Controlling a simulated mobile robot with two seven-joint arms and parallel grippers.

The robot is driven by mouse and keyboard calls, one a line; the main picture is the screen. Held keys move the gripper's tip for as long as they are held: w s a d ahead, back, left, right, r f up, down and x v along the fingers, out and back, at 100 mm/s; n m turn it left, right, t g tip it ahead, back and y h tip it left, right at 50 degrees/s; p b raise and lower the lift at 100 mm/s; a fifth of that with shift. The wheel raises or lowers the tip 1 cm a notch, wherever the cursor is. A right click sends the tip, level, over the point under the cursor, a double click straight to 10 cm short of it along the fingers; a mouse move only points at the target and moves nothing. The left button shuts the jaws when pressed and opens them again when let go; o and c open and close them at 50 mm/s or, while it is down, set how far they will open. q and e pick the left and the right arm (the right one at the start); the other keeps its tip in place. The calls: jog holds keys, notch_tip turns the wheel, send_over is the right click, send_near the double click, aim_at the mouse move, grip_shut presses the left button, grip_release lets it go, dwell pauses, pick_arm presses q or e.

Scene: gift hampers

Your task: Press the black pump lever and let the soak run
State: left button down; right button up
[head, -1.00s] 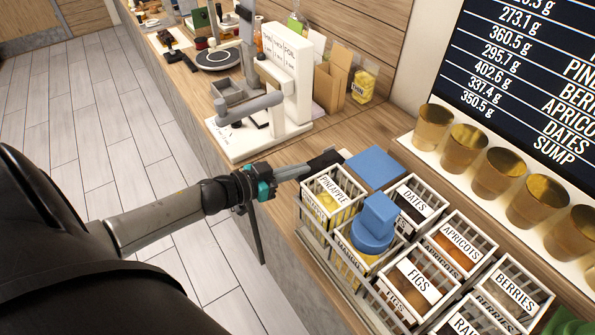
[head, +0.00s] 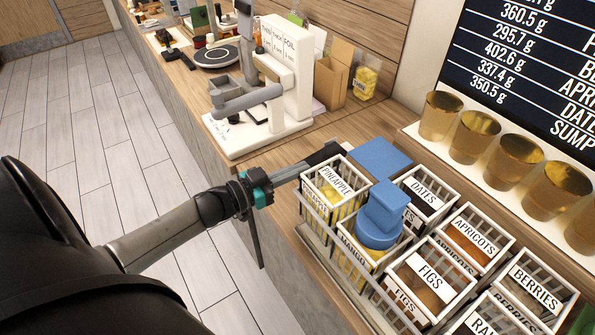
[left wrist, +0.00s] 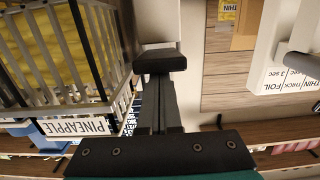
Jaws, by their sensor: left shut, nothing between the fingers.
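My left gripper (head: 325,153) is shut and empty. It reaches over the wooden counter, with its black tip beside the far left corner of the pineapple crate (head: 318,205) and near a flat blue block (head: 378,157). In the left wrist view, the closed fingers (left wrist: 160,65) end in a dark block, with a pale upright surface beyond. I cannot single out a pump lever with certainty. A small black piece (head: 257,114) lies on the base of the white machine (head: 228,145), which has a grey arm. My right gripper is not in view.
White crates labelled mango, dates, figs (head: 418,290), apricots and berries fill the right counter. A blue round-based object (head: 383,215) sits on the mango crate. Gold cups (head: 478,135) line a shelf at right.

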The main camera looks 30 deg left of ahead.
pick_arm(q)
jog(key=shift+f+t+b, duration=0.8)
jog(key=shift+f+b, duration=0.35)
jog(key=shift+b, duration=0.75)
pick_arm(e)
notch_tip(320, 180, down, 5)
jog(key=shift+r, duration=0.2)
pick_arm(q)
jog(key=shift+r, duration=0.1)
